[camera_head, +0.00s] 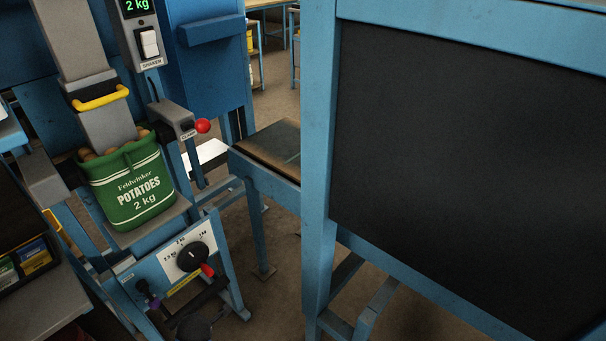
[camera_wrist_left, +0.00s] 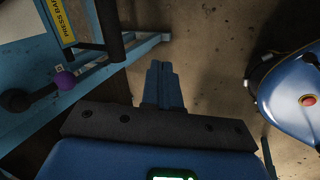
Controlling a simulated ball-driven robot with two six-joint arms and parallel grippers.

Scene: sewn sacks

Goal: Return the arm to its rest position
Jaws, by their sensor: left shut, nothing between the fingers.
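My left gripper (camera_wrist_left: 162,85) shows in the left wrist view with its blue fingers together and nothing between them. It points over bare floor, apart from the blue frame on the left. I cannot make it out clearly in the head view. My right gripper is in neither view. A green potato sack (camera_head: 131,188) marked 2 kg stands upright under the grey chute (camera_head: 107,124) in the head view, with potatoes showing at its mouth.
A dial panel (camera_head: 181,258) with a black knob sits below the sack. A purple ball knob (camera_head: 155,302) is beside it and also shows in the left wrist view (camera_wrist_left: 64,80). A red-knobbed clamp lever (camera_head: 203,126) sticks out. A large black panel (camera_head: 465,160) fills the right.

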